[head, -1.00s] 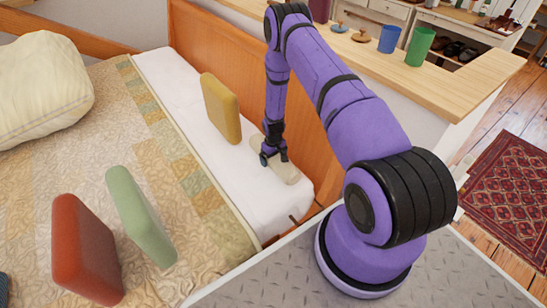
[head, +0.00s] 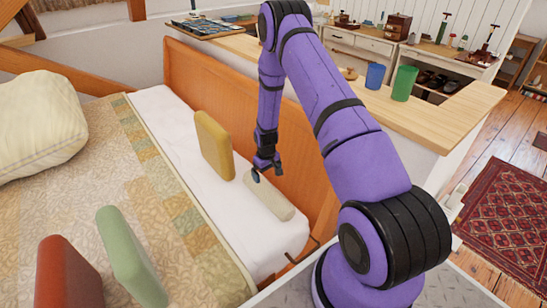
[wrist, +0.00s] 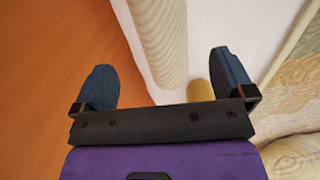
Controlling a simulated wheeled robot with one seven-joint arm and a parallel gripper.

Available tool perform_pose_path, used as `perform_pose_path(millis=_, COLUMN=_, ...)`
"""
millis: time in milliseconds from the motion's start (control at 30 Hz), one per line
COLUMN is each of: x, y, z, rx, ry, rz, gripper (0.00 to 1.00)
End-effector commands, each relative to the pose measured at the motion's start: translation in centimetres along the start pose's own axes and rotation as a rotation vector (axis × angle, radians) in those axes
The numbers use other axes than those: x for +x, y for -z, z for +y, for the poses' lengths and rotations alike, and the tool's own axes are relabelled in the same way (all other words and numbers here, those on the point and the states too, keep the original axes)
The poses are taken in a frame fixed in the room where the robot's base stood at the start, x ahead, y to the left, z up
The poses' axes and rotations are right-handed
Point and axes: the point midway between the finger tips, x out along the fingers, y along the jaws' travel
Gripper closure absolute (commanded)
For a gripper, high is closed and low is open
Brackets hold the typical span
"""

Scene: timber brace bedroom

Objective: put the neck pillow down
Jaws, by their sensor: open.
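The neck pillow is a beige, elongated bolster (head: 268,195) lying on the white sheet (head: 243,226) beside the orange wooden board. My gripper (head: 266,173) is just above the pillow's far end in the head view and looks clear of it. In the wrist view my gripper (wrist: 165,72) is open, with its two blue-grey fingers spread and nothing held between them. The pillow's ribbed beige side (wrist: 158,38) shows beyond the fingers there. Its far end is partly hidden behind the gripper in the head view.
A yellow cushion (head: 214,146) stands upright close to my gripper. Green (head: 130,255) and red (head: 67,278) cushions stand on the patterned quilt. The orange board (head: 300,150) rises along the sheet. A wooden ledge behind it holds blue (head: 375,76) and green (head: 404,84) cups.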

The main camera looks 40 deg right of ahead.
Motion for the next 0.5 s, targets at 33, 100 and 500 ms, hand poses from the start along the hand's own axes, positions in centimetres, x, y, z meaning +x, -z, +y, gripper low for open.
perform_pose_path(millis=33, x=-0.1, y=0.0, z=0.0, rx=0.000, ry=0.000, rz=0.000, gripper=0.00)
perform_pose_path(millis=100, x=-0.7, y=0.1, z=-0.1, rx=0.000, ry=-0.001, rz=0.004, gripper=0.00)
perform_pose_path(millis=500, x=-15.9, y=1.6, z=-2.4, rx=0.002, ry=-0.027, rz=0.080, gripper=0.00)
